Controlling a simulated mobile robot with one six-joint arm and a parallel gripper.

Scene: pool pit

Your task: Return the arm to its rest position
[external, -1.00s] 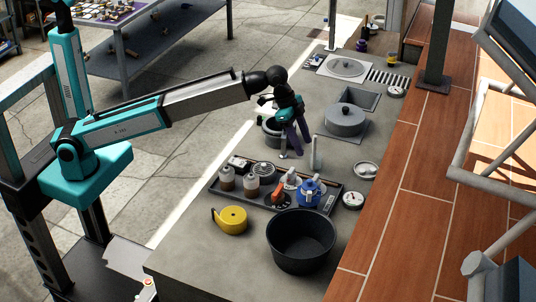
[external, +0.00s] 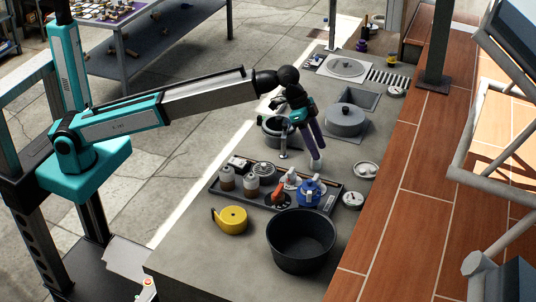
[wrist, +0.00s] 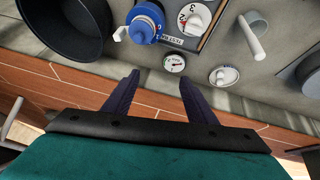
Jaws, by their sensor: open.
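My arm (external: 190,105) reaches out over the grey counter from the left. My gripper (external: 316,145) hangs at its end, above the counter and in front of a pale upright post. In the wrist view my gripper (wrist: 159,73) has its two dark purple fingers spread apart with nothing between them. A small round gauge (wrist: 174,62) shows just beyond the fingertips, apart from them. In the external view the fingers overlap, so their exact height above the counter is hard to tell.
A grey lidded pot (external: 345,119) and dark pot (external: 274,132) flank the gripper. A brown tiled ledge (external: 400,205) runs along the right.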

